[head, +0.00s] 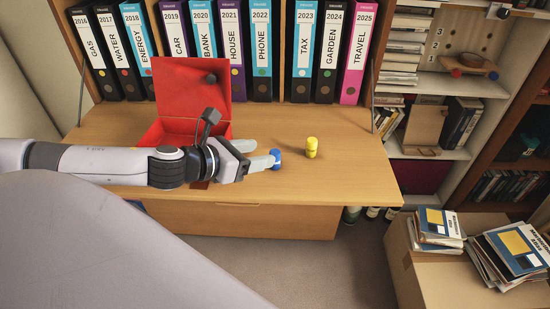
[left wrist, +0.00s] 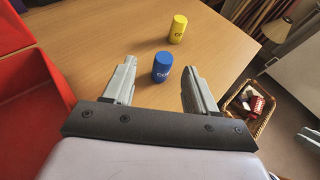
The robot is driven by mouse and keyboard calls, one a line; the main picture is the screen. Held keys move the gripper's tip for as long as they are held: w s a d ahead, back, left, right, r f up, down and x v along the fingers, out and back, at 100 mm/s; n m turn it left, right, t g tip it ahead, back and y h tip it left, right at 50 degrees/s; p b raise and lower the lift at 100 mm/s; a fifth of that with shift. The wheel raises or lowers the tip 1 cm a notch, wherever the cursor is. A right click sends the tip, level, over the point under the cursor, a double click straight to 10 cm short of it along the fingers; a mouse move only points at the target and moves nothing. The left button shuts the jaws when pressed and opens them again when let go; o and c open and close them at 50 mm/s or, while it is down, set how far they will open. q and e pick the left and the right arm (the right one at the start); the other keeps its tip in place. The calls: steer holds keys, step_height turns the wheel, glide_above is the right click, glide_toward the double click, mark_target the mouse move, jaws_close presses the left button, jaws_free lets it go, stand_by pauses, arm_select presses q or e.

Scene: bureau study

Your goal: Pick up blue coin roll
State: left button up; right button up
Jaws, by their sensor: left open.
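The blue coin roll (head: 276,157) stands upright on the wooden desk (head: 350,180), near its front edge. In the left wrist view the blue coin roll (left wrist: 162,67) is just beyond and between the two fingertips, apart from both. My left gripper (head: 264,157) is open around empty space, its fingers pointing at the roll; it also shows in the left wrist view (left wrist: 158,78). A yellow coin roll (head: 311,147) stands upright to the right and slightly farther back; it also shows in the left wrist view (left wrist: 178,29).
An open red box (head: 192,88) stands behind my left arm. Labelled binders (head: 262,50) line the back of the desk. A wicker basket (left wrist: 246,110) is on the floor. A cardboard box (head: 420,275) with books is at right. The desk's right side is clear.

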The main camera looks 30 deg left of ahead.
arm_select(q)
steer(key=shift+d+x, duration=0.1)
steer(key=shift+x, duration=1)
steer(key=shift+d+x, duration=0.15)
steer(key=shift+x, duration=0.95)
steer(key=shift+s+f, duration=0.1)
steer(key=shift+s, duration=0.05)
jaws_close()
